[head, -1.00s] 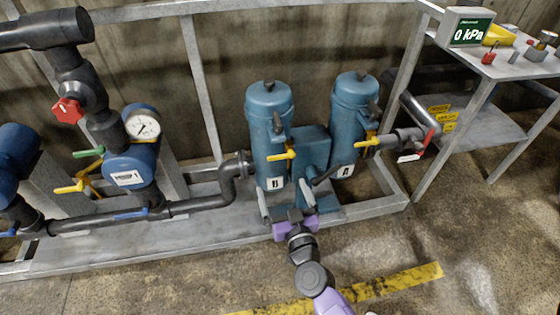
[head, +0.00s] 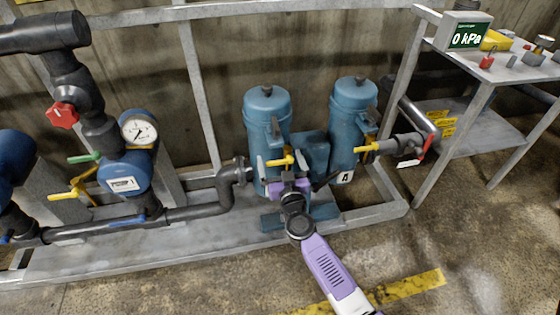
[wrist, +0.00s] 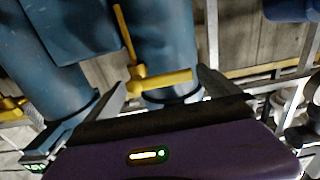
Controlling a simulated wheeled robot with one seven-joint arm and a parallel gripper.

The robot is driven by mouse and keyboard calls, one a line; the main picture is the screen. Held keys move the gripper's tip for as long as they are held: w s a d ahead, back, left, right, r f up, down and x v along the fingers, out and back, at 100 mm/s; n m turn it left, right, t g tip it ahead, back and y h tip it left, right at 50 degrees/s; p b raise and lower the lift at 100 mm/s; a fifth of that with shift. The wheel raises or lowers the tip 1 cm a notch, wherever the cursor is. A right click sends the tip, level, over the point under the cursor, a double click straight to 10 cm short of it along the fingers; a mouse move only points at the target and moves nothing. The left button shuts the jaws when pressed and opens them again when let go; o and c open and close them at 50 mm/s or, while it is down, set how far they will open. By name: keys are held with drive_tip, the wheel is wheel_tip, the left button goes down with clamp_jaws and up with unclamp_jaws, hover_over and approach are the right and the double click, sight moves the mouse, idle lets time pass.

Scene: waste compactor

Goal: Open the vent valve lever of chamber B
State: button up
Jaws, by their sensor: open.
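Chamber B is the left blue cylinder (head: 267,115) in the head view; my gripper hides its label. Its yellow vent valve lever (head: 283,161) sits on the front of the cylinder and looks roughly level. My gripper (head: 288,168) is open just in front of it. In the wrist view the yellow lever (wrist: 165,80) lies between the two spread fingers of my gripper (wrist: 160,88). A thin yellow bar runs up from its hub. I cannot tell whether a finger touches it.
Chamber A (head: 352,110) stands to the right with its own yellow lever (head: 367,148). A red-handled valve (head: 428,146) is further right. Pipes with a gauge (head: 139,130) stand at the left. The floor in front is open.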

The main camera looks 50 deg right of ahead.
drive_tip(key=c, duration=2)
